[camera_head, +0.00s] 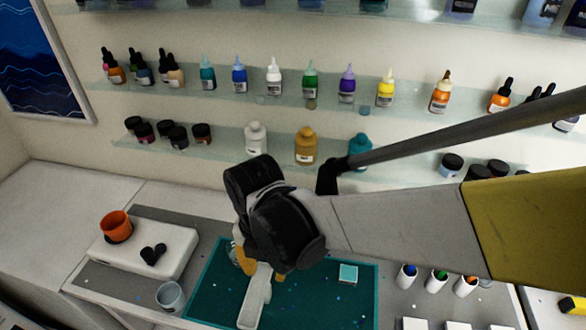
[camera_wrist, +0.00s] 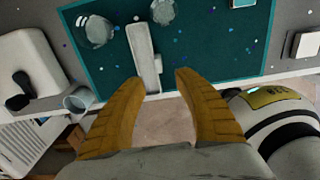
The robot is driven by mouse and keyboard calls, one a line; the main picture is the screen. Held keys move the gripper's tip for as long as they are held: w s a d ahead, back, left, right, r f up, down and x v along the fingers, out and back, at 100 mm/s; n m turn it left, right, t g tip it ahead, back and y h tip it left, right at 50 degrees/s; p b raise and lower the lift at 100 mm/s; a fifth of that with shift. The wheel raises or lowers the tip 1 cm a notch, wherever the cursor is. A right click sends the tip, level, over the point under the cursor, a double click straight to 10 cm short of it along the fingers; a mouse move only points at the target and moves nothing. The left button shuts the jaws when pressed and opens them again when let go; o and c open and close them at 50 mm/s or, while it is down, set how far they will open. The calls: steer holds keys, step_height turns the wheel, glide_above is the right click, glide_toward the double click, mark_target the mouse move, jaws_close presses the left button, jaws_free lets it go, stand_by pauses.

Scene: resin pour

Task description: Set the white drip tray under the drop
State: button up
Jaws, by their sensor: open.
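The white drip tray (camera_head: 255,303) is a long, narrow, pale tray lying on the teal mat (camera_head: 325,305). In the wrist view the tray (camera_wrist: 145,58) runs away from my gripper, its near end showing between the fingertips. My gripper (camera_head: 262,269) is open, its orange fingers pointing down over the tray's far end in the head view. In the wrist view my gripper (camera_wrist: 160,78) has a wide gap with nothing clamped. I cannot tell the height left between fingertips and tray. No falling drop can be made out.
Clear rounded vessels (camera_wrist: 96,31) stand on the mat beside the tray. A small teal block (camera_head: 348,273) lies on the mat's right. A clear cup (camera_head: 170,296) and a white box (camera_head: 142,249) with an orange cup (camera_head: 116,226) are at left. Bottle shelves line the wall behind.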

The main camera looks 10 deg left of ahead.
mark_target(267, 289)
step_height(267, 289, down, 4)
steer(key=shift+s+a+f+b, duration=0.1)
steer(key=shift+s+f+b, duration=0.05)
steer(key=shift+b, duration=0.5)
step_height(267, 289, down, 6)
steer(key=shift+a+r+b, duration=0.1)
steer(key=shift+r+b, duration=0.1)
steer(key=shift+b, duration=1)
steer(key=shift+r, duration=0.1)
jaws_close()
